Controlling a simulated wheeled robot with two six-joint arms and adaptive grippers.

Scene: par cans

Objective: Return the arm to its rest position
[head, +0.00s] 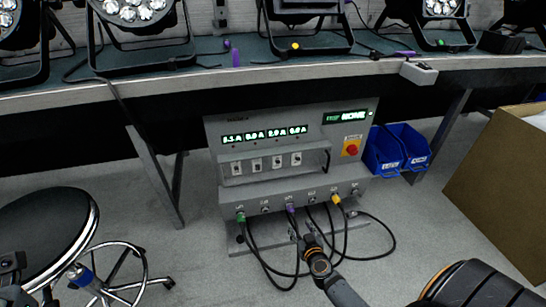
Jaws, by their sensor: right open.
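My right gripper (307,240) is open, small and dark, at the end of my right arm, which reaches up from the bottom edge in the head view. It is just below the lower front edge of the grey control box (215,150), in front of hanging black cables. I see nothing held in it, but its fingers are hard to make out against the cables. Dark parts at the lower left edge seem to be my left gripper (12,264); they are cut off and their jaws cannot be made out.
Green, purple and yellow plugs sit in the box's lower row, with black cables (375,257) looping to the floor. A bench (160,83) with several par cans stands behind. A black stool (45,225) is at left, blue bins (395,148) and a cardboard box (497,190) at right.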

